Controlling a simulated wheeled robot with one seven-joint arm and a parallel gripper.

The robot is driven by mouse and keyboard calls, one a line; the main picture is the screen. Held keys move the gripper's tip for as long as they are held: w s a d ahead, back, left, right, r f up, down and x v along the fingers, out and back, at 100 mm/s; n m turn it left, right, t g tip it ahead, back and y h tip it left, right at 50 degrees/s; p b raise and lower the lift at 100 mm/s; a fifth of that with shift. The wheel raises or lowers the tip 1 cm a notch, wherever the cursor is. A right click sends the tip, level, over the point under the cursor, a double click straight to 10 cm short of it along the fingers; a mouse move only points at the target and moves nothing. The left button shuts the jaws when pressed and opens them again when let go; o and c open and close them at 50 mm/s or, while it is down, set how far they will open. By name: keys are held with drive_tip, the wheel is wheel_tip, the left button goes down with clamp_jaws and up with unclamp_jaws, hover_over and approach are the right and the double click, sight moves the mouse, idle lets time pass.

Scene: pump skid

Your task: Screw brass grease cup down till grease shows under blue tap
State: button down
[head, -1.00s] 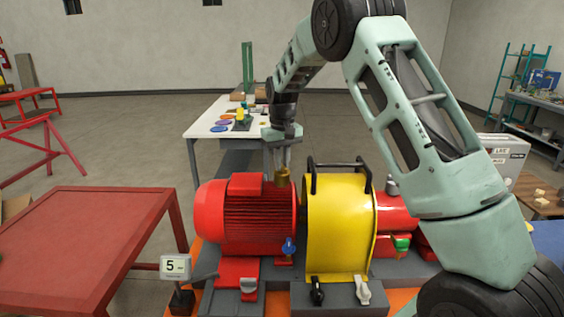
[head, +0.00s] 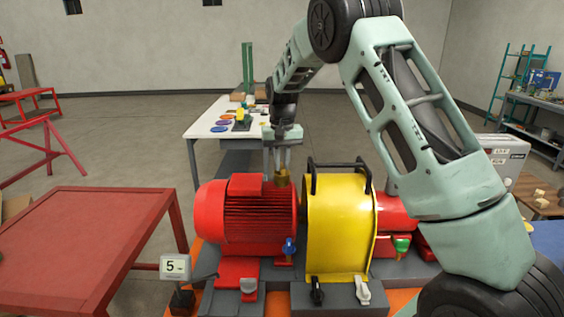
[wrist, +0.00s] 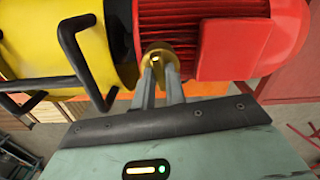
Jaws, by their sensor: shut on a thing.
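The brass grease cup (head: 282,178) stands on top of the red motor (head: 240,215), at its right end by the yellow guard. My gripper (head: 281,166) reaches down from above and is shut on the cup. In the wrist view the fingertips meet the round brass cup (wrist: 157,58), between the red motor and the yellow guard. The blue tap (head: 289,247) is at the lower right of the motor, below the cup. I cannot make out any grease under it.
The yellow guard (head: 335,230) with black handles stands close to the right of the cup. A green tap (head: 401,244) is further right.

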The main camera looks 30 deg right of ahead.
sight(282, 165)
drive_tip(key=c, duration=1.4)
unclamp_jaws()
drive_tip(key=shift+c, duration=0.2)
drive_tip(key=shift+r, duration=0.15)
wheel_tip(282, 165, up, 17)
drive_tip(key=b, duration=0.3)
drive_tip(key=shift+r+b, duration=0.15)
drive_tip(key=shift+b, duration=0.25)
